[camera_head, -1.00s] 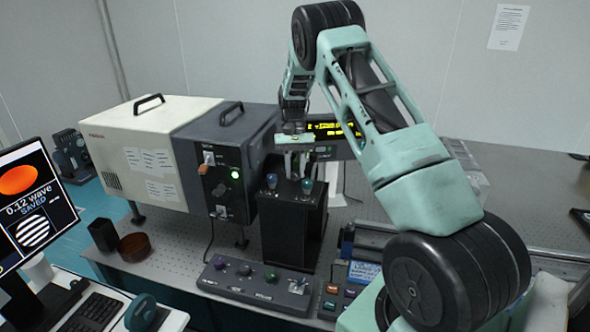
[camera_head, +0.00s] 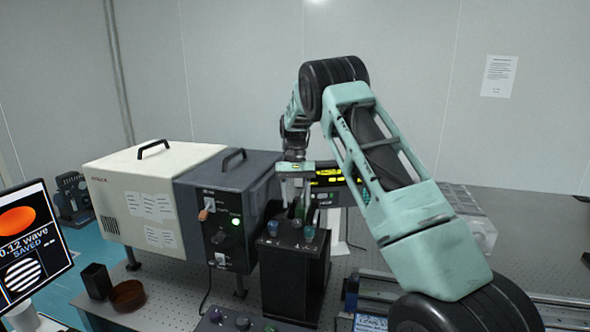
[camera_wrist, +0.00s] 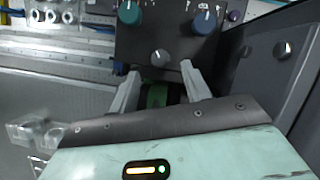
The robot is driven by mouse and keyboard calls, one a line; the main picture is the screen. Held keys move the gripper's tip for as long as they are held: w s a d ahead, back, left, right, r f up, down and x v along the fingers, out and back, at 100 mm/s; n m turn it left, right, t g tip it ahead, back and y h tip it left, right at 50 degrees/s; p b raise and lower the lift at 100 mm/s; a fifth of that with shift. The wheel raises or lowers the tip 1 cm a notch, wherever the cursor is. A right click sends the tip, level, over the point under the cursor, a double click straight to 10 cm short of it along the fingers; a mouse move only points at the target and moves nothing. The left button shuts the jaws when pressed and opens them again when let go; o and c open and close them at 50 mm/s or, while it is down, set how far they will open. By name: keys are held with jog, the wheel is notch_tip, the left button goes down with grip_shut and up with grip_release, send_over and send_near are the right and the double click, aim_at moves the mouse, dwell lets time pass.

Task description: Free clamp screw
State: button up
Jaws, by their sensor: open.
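A black box (camera_head: 294,275) stands on the table with a blue knob (camera_head: 272,228) and a teal knob (camera_head: 309,234) on top. The wrist view shows this box (camera_wrist: 150,35) with its teal knob (camera_wrist: 129,12), its blue knob (camera_wrist: 204,22) and a small grey knob (camera_wrist: 161,57). My gripper (camera_head: 294,204) is above the back of the box, fingers pointing down and apart. In the wrist view my gripper (camera_wrist: 160,82) has a green round part (camera_wrist: 157,97) between its fingers; contact cannot be told. I cannot tell which part is the clamp screw.
A grey cabinet (camera_head: 225,190) with a switch and dial stands close left of the box, beside a white one (camera_head: 140,195). A rail (camera_head: 375,300) lies at front right.

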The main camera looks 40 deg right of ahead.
jog(key=v, duration=1.2)
jog(key=shift+b, duration=0.45)
jog(key=shift+r, duration=0.1)
